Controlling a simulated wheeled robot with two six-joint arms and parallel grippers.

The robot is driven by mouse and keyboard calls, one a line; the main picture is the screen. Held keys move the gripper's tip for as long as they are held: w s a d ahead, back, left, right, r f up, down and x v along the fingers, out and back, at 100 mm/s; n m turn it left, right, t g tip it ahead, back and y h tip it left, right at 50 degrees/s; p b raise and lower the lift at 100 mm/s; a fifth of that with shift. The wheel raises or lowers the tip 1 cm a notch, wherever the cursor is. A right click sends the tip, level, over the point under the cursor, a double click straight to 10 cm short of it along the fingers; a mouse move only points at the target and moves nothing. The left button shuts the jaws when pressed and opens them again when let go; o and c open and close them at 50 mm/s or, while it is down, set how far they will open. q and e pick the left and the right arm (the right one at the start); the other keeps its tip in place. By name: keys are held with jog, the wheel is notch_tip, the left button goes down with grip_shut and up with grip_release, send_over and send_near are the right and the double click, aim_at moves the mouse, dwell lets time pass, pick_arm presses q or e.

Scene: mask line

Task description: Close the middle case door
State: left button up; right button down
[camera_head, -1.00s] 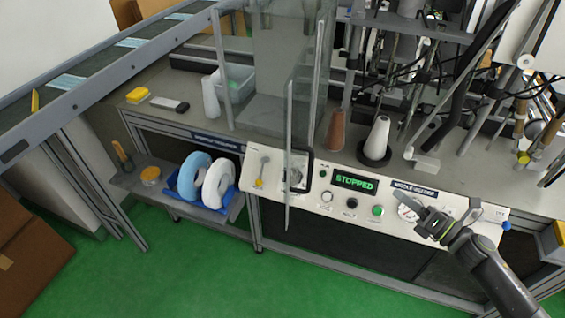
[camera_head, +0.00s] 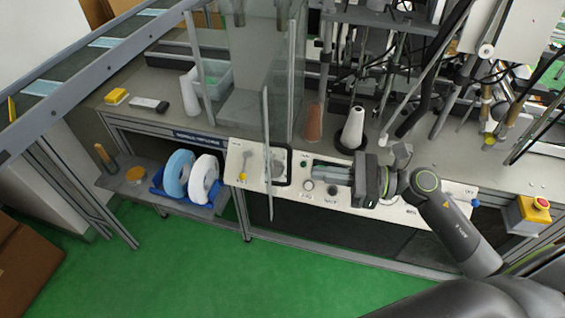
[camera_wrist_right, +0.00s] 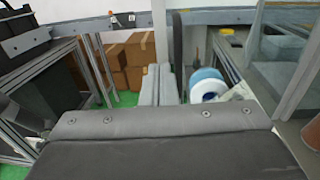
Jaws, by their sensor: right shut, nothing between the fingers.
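The middle case door (camera_head: 267,125) is a clear panel seen nearly edge-on in the head view. It stands open, jutting out from the clear case (camera_head: 297,70) over the front control panel. Its black handle (camera_head: 291,165) is on the right side of the panel. My right gripper (camera_head: 316,169) is shut and empty, pointing left, just right of the handle; I cannot tell whether it touches. In the right wrist view its grey fingers (camera_wrist_right: 165,122) fill the bottom, with a dark upright bar just beyond them. My left gripper is not in view.
A white cone (camera_head: 352,127) and a brown cone (camera_head: 314,122) stand behind. A yellow box with a red button (camera_head: 530,212) is at right. Green floor (camera_head: 180,270) is clear in front.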

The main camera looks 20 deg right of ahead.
aim_at(268, 167)
jog(key=p+x, duration=0.2)
jog(key=x, duration=0.1)
jog(key=p+x, duration=0.2)
jog(key=x, duration=0.2)
jog(key=shift+w+a+r, duration=0.1)
jog(key=shift+r, duration=0.15)
jog(key=shift+f+p+x, duration=0.2)
jog(key=shift+p+x, duration=0.15)
jog(key=shift+x, duration=0.5)
